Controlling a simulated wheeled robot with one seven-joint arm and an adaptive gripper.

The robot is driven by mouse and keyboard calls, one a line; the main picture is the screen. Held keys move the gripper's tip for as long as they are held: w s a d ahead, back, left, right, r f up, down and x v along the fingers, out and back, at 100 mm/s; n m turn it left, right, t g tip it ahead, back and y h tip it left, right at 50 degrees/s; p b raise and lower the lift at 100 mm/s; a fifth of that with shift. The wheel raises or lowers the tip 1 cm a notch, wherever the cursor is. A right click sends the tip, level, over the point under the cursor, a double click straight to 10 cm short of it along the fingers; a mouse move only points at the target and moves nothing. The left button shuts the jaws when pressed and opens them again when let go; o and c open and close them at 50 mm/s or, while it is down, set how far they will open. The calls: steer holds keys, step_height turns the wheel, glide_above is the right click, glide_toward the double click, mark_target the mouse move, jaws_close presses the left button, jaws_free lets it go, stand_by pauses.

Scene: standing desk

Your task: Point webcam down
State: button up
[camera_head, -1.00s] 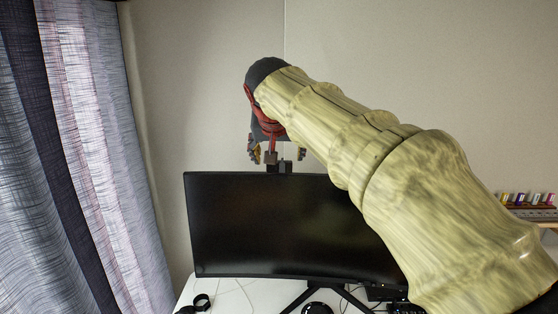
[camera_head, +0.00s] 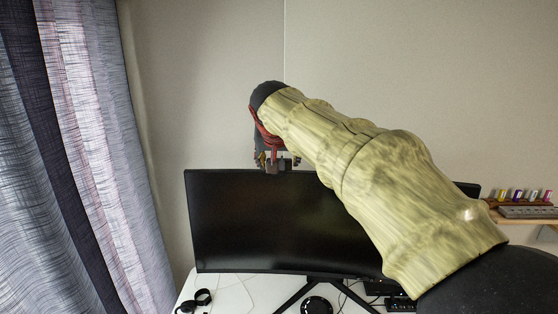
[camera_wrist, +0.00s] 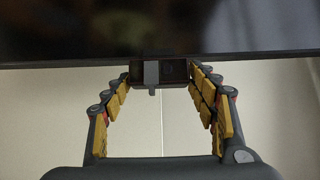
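The webcam (camera_wrist: 175,71) is a small dark block on the edge of the black monitor (camera_head: 270,225). It shows in the wrist view at the middle of the monitor's edge (camera_wrist: 60,62), with a grey piece on its front. My gripper (camera_head: 278,163) is at the monitor's top edge in the head view and largely hides the webcam there. In the wrist view my gripper (camera_wrist: 160,78) is open, with its yellow-padded fingers on either side of the webcam. The fingertips are very close to its sides; I cannot tell whether they touch.
A white desk (camera_head: 235,292) lies below, with headphones (camera_head: 196,300) at left and a round black object (camera_head: 317,305) near the monitor stand. Curtains (camera_head: 75,150) hang at left. A small shelf (camera_head: 525,211) with coloured items is at right. The wall (camera_head: 200,80) behind is bare.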

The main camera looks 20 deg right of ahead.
steer(key=c, duration=0.7)
steer(key=b, duration=0.3)
steer(key=shift+s+f+t+b, duration=0.1)
steer(key=shift+f+t+b, duration=0.15)
steer(key=shift+t+b, duration=0.15)
steer(key=shift+c, duration=0.2)
steer(key=shift+b, duration=0.55)
steer(key=t+b, duration=0.1)
steer(key=b, duration=0.3)
steer(key=t+h+b, duration=0.1)
steer(key=b, duration=0.3)
steer(key=shift+s+a, duration=0.1)
steer(key=shift+s, duration=0.2)
steer(key=shift+r+t+b, duration=0.1)
steer(key=shift+t+b, duration=0.2)
steer(key=shift+b, duration=0.65)
steer(key=shift+r, duration=0.15)
steer(key=o, duration=1.2)
steer(key=shift+c, duration=0.2)
steer(key=shift+s, duration=0.1)
